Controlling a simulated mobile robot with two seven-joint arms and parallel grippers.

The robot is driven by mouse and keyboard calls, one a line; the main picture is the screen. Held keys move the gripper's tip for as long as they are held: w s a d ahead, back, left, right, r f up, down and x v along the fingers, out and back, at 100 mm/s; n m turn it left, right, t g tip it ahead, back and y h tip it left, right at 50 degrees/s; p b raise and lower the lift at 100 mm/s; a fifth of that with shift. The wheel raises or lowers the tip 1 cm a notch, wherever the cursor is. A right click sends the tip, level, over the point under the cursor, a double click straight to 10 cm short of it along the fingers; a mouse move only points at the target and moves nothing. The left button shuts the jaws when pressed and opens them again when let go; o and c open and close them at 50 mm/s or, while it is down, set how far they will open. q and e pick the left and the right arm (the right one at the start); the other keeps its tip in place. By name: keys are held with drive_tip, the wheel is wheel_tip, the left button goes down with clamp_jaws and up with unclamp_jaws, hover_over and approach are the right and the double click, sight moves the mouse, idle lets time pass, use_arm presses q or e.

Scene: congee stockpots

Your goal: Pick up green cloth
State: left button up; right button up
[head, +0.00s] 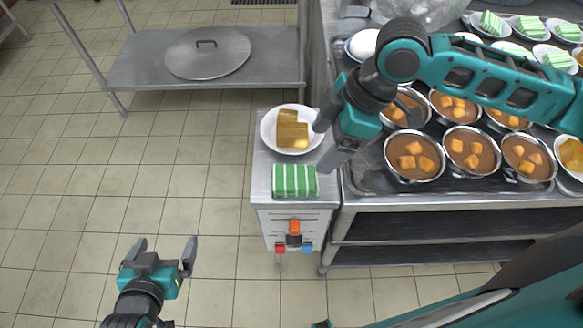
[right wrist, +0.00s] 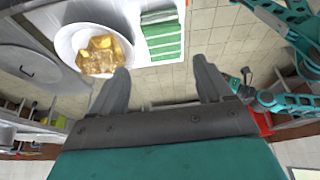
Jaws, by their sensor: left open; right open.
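The green cloth (head: 295,181) has white stripes and lies folded on the front of a narrow metal counter. It also shows in the right wrist view (right wrist: 163,38), beyond and between the fingertips. My right gripper (head: 322,146) is open and empty, above the counter, just behind and right of the cloth in the head view. It is apart from the cloth. My left gripper (head: 165,245) is open and empty over the tiled floor, well to the left of the counter.
A white plate with brown food (head: 292,130) stands directly behind the cloth. Several bowls of brown stew (head: 414,156) fill the counter to the right. A shelf with a round metal lid (head: 208,53) is at the back left. Floor at left is clear.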

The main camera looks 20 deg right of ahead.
hover_over(299, 176)
drive_tip(key=d, duration=0.3)
drive_tip(key=f, duration=0.4)
drive_tip(key=shift+s+a+f, duration=0.25)
drive_tip(key=shift+f, duration=0.05)
drive_tip(key=b+x, duration=0.1)
drive_tip(key=x, duration=0.5)
drive_tip(key=shift+s+a+r, duration=0.1)
drive_tip(key=c, duration=0.5)
drive_tip(key=shift+c, duration=1.1)
use_arm(q)
drive_tip(key=shift+s+f, duration=0.2)
drive_tip(key=shift+f, duration=0.3)
drive_tip(key=shift+s+f, duration=0.2)
drive_tip(key=shift+f, duration=0.25)
wheel_tip(299, 176, up, 3)
drive_tip(key=shift+w+f+p, duration=0.1)
drive_tip(key=shift+w+p, duration=0.05)
drive_tip(key=shift+p, duration=1.05)
use_arm(e)
wheel_tip(299, 176, up, 20)
